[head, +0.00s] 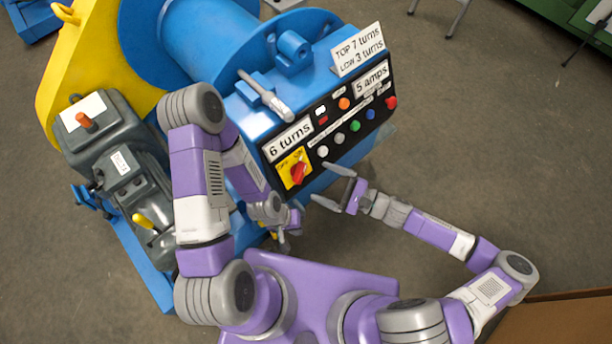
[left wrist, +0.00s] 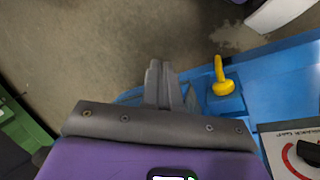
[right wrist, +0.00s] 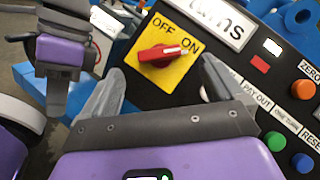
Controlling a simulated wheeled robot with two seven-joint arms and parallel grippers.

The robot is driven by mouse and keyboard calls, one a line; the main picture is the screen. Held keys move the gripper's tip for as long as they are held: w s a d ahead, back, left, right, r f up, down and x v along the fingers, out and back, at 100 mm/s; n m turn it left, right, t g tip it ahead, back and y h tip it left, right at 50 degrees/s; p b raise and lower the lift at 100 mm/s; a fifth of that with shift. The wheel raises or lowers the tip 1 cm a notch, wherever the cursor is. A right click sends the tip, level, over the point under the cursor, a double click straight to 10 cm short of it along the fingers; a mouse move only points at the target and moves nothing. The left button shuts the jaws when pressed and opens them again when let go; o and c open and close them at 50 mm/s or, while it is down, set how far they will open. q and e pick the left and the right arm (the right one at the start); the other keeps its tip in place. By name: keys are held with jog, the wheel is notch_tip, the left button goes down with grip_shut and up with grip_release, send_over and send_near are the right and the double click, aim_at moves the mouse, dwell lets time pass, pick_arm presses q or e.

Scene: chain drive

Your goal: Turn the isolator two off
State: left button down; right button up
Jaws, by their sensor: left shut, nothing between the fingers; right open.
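A red rotary knob (head: 298,173) sits on a yellow plate at the lower left of the black control panel. In the right wrist view the knob (right wrist: 160,54) has its pale tip toward the word ON; OFF is at upper left. My right gripper (head: 324,184) is open, just off the panel, its fingers (right wrist: 163,66) either side of the knob in that view and apart from it. My left gripper (head: 283,239) is shut and empty, below the panel; its fingers (left wrist: 162,68) are together. A black knob (left wrist: 308,152) with a red arc is cut off at the left wrist view's edge.
The black panel (head: 322,112) carries several coloured buttons and labels. A blue drum (head: 210,40) and yellow guard (head: 80,60) stand behind. A grey lever box (head: 118,150) is at left. A yellow eyebolt (left wrist: 222,78) stands near my left gripper.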

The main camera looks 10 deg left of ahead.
aim_at(303, 175)
jog(key=b+x, duration=0.1)
jog(key=x, duration=0.5)
jog(key=shift+a, duration=0.2)
jog(key=c, duration=1)
jog(key=shift+c, duration=0.2)
